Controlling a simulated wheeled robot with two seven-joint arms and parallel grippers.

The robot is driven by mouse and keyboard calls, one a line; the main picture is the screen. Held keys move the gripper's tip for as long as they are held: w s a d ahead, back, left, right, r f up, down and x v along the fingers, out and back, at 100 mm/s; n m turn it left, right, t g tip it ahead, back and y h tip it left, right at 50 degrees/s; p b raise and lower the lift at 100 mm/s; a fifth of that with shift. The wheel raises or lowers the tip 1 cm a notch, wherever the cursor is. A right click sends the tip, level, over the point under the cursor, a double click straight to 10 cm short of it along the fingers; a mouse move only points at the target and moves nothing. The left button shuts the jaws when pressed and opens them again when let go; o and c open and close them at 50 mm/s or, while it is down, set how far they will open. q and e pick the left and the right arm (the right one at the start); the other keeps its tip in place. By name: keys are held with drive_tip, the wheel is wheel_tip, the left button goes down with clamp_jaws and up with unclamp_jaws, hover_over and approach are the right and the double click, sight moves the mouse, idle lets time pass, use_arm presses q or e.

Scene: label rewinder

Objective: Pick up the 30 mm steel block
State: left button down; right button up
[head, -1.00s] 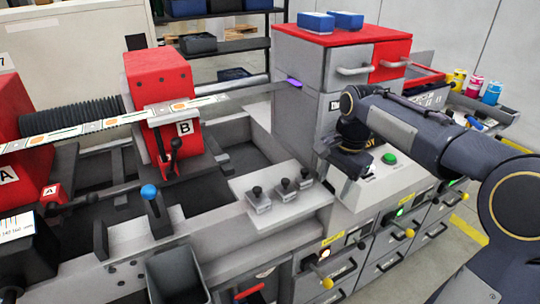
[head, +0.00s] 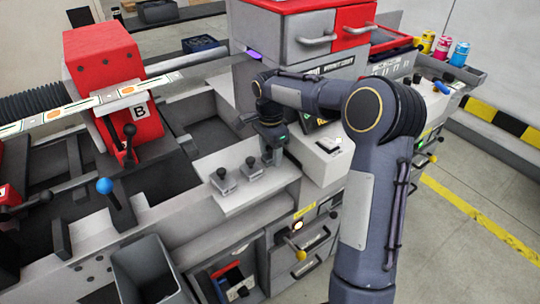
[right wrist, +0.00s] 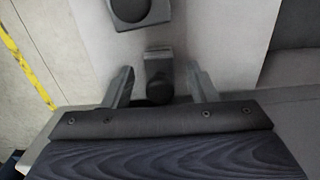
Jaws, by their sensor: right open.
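Several small grey steel blocks with black knobs stand on a pale plate (head: 232,200). The left block (head: 223,183) and the middle block (head: 252,171) show clearly; the right one is mostly hidden behind my right gripper (head: 270,156). No size marks are readable, so I cannot tell which is the 30 mm block. In the right wrist view, a knobbed steel block (right wrist: 158,62) lies between the two spread fingers of my right gripper (right wrist: 162,88). The fingers are open, on either side of the knob, with gaps showing. My left gripper is not in view.
A grey machine cabinet (head: 290,45) with a red drawer stands just behind the arm. Left are a red housing marked B (head: 100,60), a blue-knobbed lever (head: 104,186) and an open grey bin (head: 140,262). A dark round fitting (right wrist: 130,10) shows at the wrist view's top.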

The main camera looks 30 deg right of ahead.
clamp_jaws()
idle(0.3)
drive_tip(key=shift+r, duration=0.15)
